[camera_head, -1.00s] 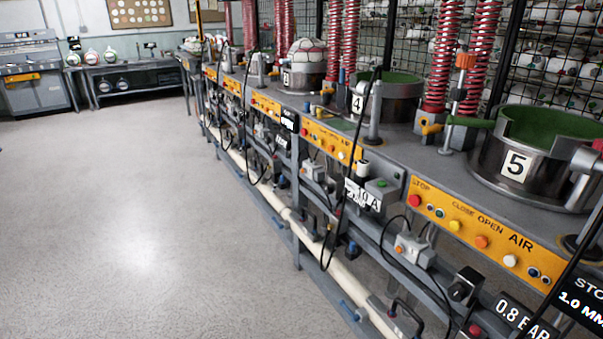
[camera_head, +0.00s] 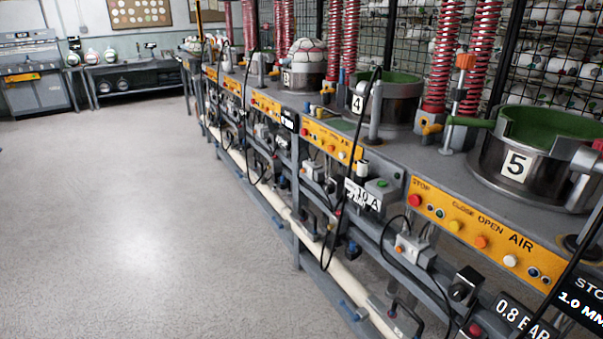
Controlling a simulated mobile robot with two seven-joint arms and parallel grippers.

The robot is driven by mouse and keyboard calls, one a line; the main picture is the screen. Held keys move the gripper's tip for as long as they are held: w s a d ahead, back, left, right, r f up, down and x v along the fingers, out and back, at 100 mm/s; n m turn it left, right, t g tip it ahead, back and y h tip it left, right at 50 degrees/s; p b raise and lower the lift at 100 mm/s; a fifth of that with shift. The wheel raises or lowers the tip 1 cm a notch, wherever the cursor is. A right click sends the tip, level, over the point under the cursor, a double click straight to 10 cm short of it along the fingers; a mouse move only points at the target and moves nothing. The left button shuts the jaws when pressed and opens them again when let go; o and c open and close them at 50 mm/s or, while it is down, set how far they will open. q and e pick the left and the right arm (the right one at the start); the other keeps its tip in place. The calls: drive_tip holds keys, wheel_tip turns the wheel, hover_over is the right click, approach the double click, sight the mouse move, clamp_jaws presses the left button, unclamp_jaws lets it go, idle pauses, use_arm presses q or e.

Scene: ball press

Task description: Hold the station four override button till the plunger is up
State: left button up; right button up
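Station four's mould (camera_head: 384,103) is a round metal pot with a green inside and a white "4" plate, on the bench in the middle right. Its yellow button panel (camera_head: 331,141) is on the bench front below, with several small coloured buttons. A grey box with a green button (camera_head: 382,184) stands just right of a "10 A" label. I cannot tell which of these is the override button. The plunger of station four cannot be made out; red coil springs (camera_head: 442,55) rise behind the mould. Neither of my grippers is in view.
Station five's mould (camera_head: 535,158) and its panel (camera_head: 480,231) fill the near right. Black cables hang along the bench front, and a pale pipe (camera_head: 345,281) runs low along it. The grey floor (camera_head: 130,210) to the left is clear.

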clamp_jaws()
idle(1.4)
